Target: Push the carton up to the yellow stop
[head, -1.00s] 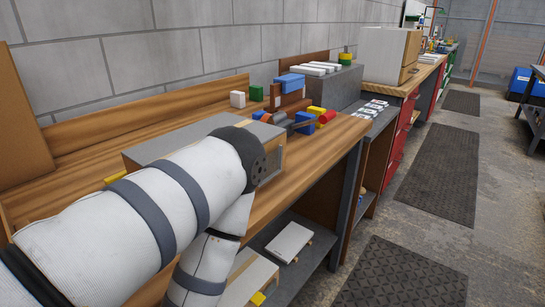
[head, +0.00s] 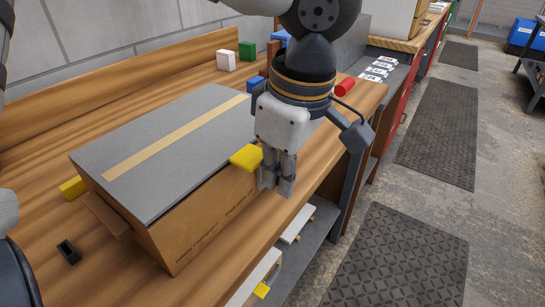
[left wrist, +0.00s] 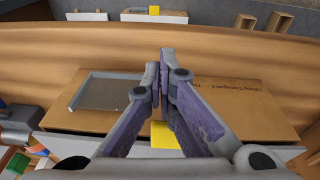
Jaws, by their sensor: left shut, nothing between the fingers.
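The carton (head: 150,150) lies on the wooden bench, with a grey top, a tan tape strip and a brown printed front. In the left wrist view its printed brown side (left wrist: 240,100) shows behind the fingers. My left gripper (head: 277,180) points down by the carton's front right; its fingers are shut and empty. They also show in the left wrist view (left wrist: 161,75). Whether they touch the carton I cannot tell. A yellow block (head: 72,187) stands at the carton's left end, partly hidden. A yellow patch (head: 247,156) shows at its top front edge. Which is the stop I cannot tell. My right gripper is out of view.
A small black piece (head: 68,252) lies on the bench at front left. White (head: 226,60) and green (head: 247,50) blocks and a red cylinder (head: 345,86) stand farther back. White boards (head: 297,222) lie on the shelf below the bench front. The aisle at right is clear.

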